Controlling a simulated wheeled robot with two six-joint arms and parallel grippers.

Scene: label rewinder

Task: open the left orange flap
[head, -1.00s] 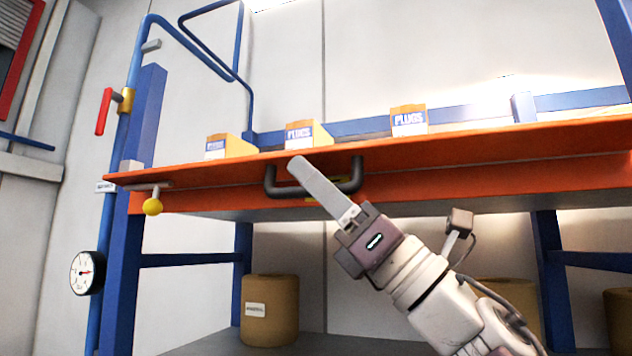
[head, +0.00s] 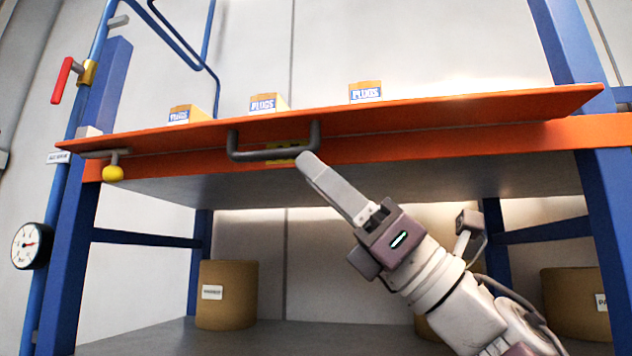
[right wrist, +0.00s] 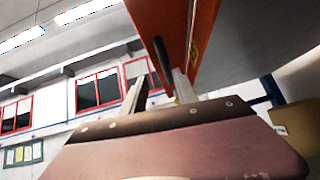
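A long orange flap (head: 440,113) runs across the front of the blue frame in the head view. A dark grey U-shaped handle (head: 272,154) is fixed to it. A yellow knob (head: 113,173) on a grey latch arm sits at its left end. My right gripper (head: 308,162) has its tips by the handle's right end, overlapping it in the picture. In the right wrist view its two fingers (right wrist: 158,92) are apart, and the dark handle bar (right wrist: 162,65) shows between them; contact cannot be told. My left gripper is out of view.
Several yellow-and-white boxes marked PLUGS (head: 268,104) stand behind the flap. A red-handled valve (head: 62,80) and a gauge (head: 32,245) are on the blue pipe at left. Brown drums (head: 226,295) stand on the lower shelf. Blue posts (head: 605,225) flank the bay.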

